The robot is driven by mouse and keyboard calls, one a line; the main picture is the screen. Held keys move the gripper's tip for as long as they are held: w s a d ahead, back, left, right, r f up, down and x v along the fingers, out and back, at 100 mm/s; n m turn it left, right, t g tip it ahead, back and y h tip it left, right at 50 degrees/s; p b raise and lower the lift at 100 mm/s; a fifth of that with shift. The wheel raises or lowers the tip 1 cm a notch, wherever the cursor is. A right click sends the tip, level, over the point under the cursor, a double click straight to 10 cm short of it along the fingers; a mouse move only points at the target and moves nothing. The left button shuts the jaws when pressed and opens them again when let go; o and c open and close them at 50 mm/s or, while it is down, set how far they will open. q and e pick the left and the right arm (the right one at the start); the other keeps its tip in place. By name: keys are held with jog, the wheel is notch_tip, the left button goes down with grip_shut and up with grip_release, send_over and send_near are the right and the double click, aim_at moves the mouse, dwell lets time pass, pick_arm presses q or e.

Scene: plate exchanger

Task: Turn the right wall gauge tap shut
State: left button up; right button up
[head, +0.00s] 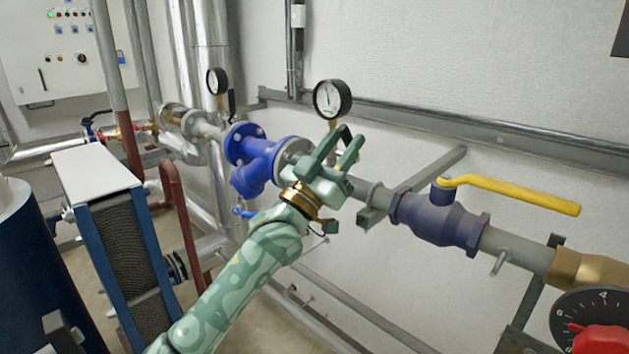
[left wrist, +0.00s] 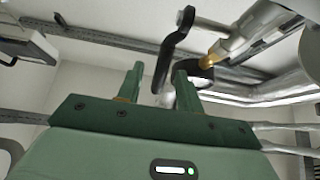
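The right wall gauge (head: 332,99) has a white dial in a black rim and stands above the grey pipe. Its tap has a black lever (head: 344,131), partly hidden by my left gripper. My left gripper (head: 340,143) is green and open just below the gauge. In the left wrist view the cranked black lever (left wrist: 172,48) shows between and beyond the two spread fingertips (left wrist: 156,75). A brass fitting (left wrist: 213,58) is to its right. I cannot tell whether the fingers touch the lever. My right gripper is not in view.
A blue strainer (head: 257,160) is left of the gripper. A valve with a yellow handle (head: 515,193) is on the pipe to the right. The left gauge (head: 217,81) stands farther back. A plate exchanger (head: 103,215) stands at the left.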

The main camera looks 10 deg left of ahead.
pick_arm(q)
jog(key=b+v, duration=0.1)
jog(key=v, duration=1.3)
jog(key=shift+s+a, duration=0.15)
jog(key=shift+a, duration=0.05)
